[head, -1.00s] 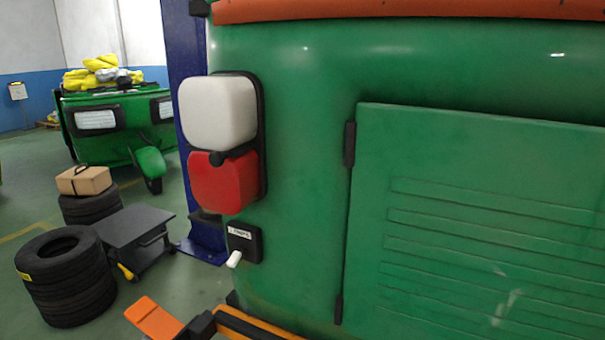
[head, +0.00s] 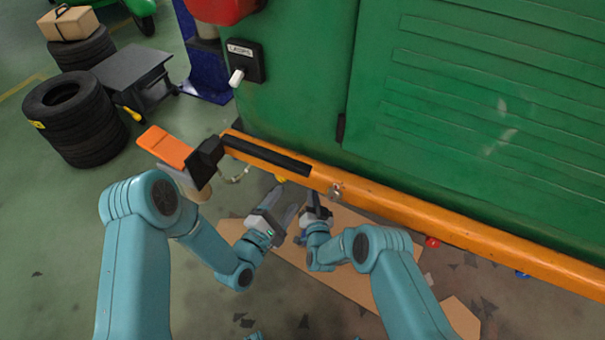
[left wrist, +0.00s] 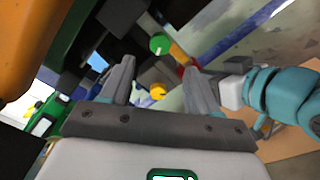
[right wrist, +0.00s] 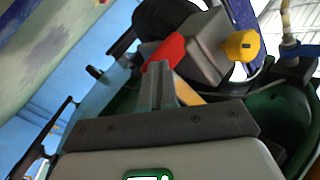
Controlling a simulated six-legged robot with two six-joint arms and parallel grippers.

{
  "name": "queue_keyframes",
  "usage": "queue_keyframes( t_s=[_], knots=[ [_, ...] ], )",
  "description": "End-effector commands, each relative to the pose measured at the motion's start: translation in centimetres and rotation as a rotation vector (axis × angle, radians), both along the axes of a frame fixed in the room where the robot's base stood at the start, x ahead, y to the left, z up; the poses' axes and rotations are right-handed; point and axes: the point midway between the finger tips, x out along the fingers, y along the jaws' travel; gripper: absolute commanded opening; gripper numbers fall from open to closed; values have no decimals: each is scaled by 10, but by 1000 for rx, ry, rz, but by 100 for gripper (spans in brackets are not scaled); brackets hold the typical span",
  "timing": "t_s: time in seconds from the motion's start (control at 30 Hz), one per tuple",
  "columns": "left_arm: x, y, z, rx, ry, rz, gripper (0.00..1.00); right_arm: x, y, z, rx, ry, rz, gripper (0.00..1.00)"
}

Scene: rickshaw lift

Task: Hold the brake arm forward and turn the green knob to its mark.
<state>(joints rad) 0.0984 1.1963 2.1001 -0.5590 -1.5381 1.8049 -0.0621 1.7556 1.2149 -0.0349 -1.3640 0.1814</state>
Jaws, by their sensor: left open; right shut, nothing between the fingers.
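The green knob (left wrist: 160,44) shows small in the left wrist view, beyond the fingertips of my left gripper (left wrist: 158,70). That gripper is open, with nothing between its fingers. My right gripper (right wrist: 160,72) is shut and empty, in front of a red piece (right wrist: 170,50) beside an orange bar (right wrist: 188,90). I cannot tell whether these belong to the brake arm. In the head view, my left gripper (head: 283,203) and right gripper (head: 313,203) are side by side, low beside the orange bumper beam (head: 385,202). The knob's mark cannot be made out.
A yellow knob (right wrist: 242,45) on a grey housing (right wrist: 205,48) is close to my right gripper. The green vehicle body (head: 450,120) stands above the beam. An orange plate (head: 165,147) sticks out at the beam's left end. Tires (head: 75,120) and a dark cart (head: 135,75) stand left.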

Motion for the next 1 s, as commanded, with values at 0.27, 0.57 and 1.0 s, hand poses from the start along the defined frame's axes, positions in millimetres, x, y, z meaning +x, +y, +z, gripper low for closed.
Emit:
queue_keyframes(
  t_s=[0.27,0.57,1.0],
  knots=[
    [53,-30,1,4,-5,0,61,1,-1,1,0,-2,-2,0],
    [88,-48,1,3,-4,0,61,1,-1,1,0,-1,-2,0],
    [91,-49,1,5,-2,1,22,1,-1,1,0,-2,-2,0]
  ],
)
